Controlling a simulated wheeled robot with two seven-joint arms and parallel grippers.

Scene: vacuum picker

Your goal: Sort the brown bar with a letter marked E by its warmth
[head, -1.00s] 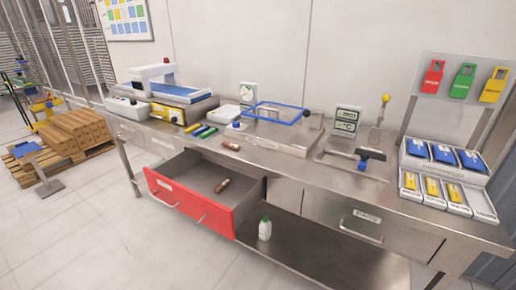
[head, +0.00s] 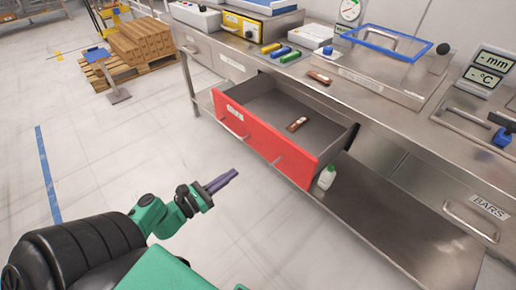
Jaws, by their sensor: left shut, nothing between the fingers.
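One brown bar (head: 297,124) lies inside the open red-fronted drawer (head: 262,143). Another brown bar (head: 319,77) lies on the steel counter above the drawer. Each has a pale label, too small to read a letter on. A display with mm and °C readouts (head: 487,70) stands on the counter at the right. My left gripper (head: 232,176) is shut and empty, over the floor in front of the drawer and apart from it. My right gripper is not in view.
A blue-framed clear lid (head: 395,43) sits on the counter. Blue, green and yellow sticks (head: 281,51) lie near the counter's front edge. A white bottle (head: 326,177) stands on the lower shelf. A closed drawer labelled BARS (head: 470,222) is at the right.

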